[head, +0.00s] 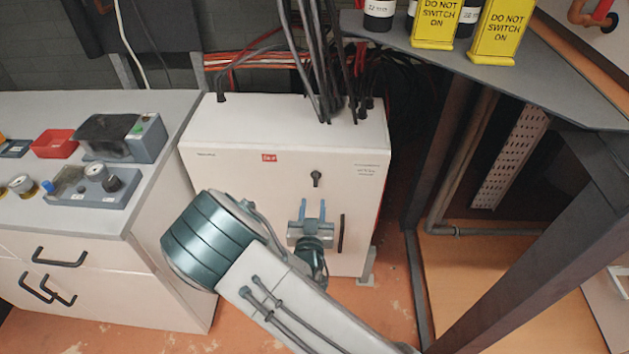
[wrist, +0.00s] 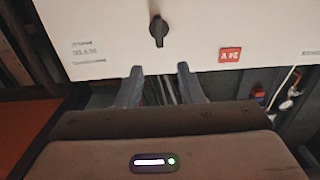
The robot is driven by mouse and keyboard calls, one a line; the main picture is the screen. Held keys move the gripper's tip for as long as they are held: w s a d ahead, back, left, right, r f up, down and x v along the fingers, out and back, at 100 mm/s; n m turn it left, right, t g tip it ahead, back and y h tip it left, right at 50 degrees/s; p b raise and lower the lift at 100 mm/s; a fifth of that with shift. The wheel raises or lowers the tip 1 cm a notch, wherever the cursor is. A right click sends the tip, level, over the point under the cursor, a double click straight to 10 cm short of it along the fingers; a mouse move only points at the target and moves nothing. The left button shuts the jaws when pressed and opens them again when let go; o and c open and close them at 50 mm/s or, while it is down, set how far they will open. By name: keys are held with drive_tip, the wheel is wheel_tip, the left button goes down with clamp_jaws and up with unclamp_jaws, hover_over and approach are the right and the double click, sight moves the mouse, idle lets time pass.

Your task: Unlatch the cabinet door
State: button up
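The white cabinet (head: 230,155) stands on the floor, its front door (wrist: 110,25) shut. A small black latch knob (head: 316,178) sits high on the door, and it also shows in the wrist view (wrist: 158,30), pointing roughly vertical. A black vertical handle (head: 341,233) is on the door's right side. My gripper (head: 312,208) is in front of the door, just below the knob in the head view. In the wrist view its two fingers (wrist: 159,70) are apart with nothing between them, and the knob lies beyond the gap, clear of the tips.
Black cables (head: 318,60) enter the cabinet's top. A dark metal table (head: 570,95) with yellow signs (head: 437,22) stands at right. Some floor (head: 385,310) is clear between them.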

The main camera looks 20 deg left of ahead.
sight(316, 178)
drive_tip(key=p+x, duration=0.1)
drive_tip(key=x, duration=0.8)
drive_tip(key=shift+w, duration=0.15)
clamp_jaws()
